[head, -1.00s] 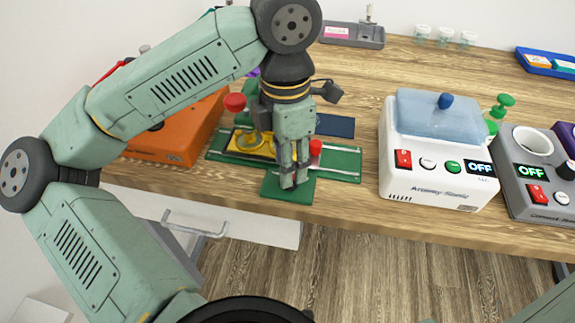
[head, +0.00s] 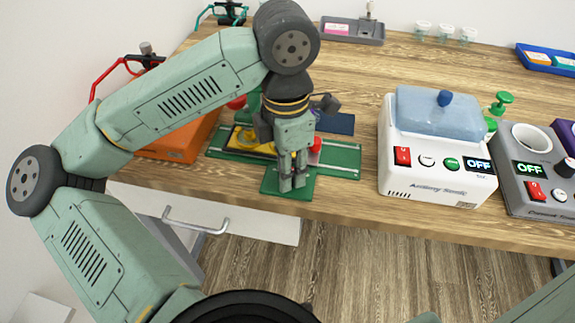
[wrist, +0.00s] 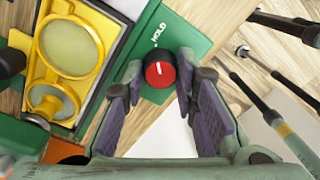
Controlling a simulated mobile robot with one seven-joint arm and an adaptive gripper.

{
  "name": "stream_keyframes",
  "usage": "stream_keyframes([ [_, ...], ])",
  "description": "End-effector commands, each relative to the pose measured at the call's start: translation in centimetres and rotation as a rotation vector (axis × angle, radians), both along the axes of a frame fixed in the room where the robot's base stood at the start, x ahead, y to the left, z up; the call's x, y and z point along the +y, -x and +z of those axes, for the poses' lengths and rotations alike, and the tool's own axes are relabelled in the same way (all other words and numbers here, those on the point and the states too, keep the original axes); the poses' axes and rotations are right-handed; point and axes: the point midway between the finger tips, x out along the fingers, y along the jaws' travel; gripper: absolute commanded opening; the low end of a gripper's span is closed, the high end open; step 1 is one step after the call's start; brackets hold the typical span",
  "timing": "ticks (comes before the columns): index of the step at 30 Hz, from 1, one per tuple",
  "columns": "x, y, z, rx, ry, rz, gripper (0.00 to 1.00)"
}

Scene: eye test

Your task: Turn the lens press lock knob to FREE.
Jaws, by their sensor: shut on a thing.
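The lock knob (wrist: 160,73) is round and red with a white pointer line. It sits on the green plate (wrist: 187,32) of the lens press, beside the word HOLD. The pointer points roughly toward that word; no FREE mark is readable. In the wrist view my gripper (wrist: 157,78) has a finger pad on each side of the knob and is shut on it. In the head view my gripper (head: 292,187) points down over the front green tab (head: 271,184) and hides the knob. The press's yellow lens holder (wrist: 70,45) is left of the knob in the wrist view.
An orange box (head: 170,144) stands left of the press. A red cylinder (head: 315,150) stands close behind my fingers. A white machine (head: 437,150) with a blue lid is to the right, beside a grey machine (head: 530,190). The table's front edge is close.

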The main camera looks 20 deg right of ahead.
Motion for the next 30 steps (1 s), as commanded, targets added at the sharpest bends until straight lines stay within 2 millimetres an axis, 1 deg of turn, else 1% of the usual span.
stream_keyframes([
  [3, 0.0, -0.05, 0.05, -0.001, 0.0, 0.001, 0.0],
  [10, 0.02, -0.06, -0.08, -0.002, -0.001, 0.022, 0.0],
  [14, 0.05, -0.07, -0.25, -0.004, -0.001, 0.069, 0.0],
  [20, 0.07, -0.05, -0.46, -0.005, -0.002, 0.203, 0.0],
  [30, 0.07, 0.02, -0.45, -0.005, 0.0, 0.521, 0.0],
])
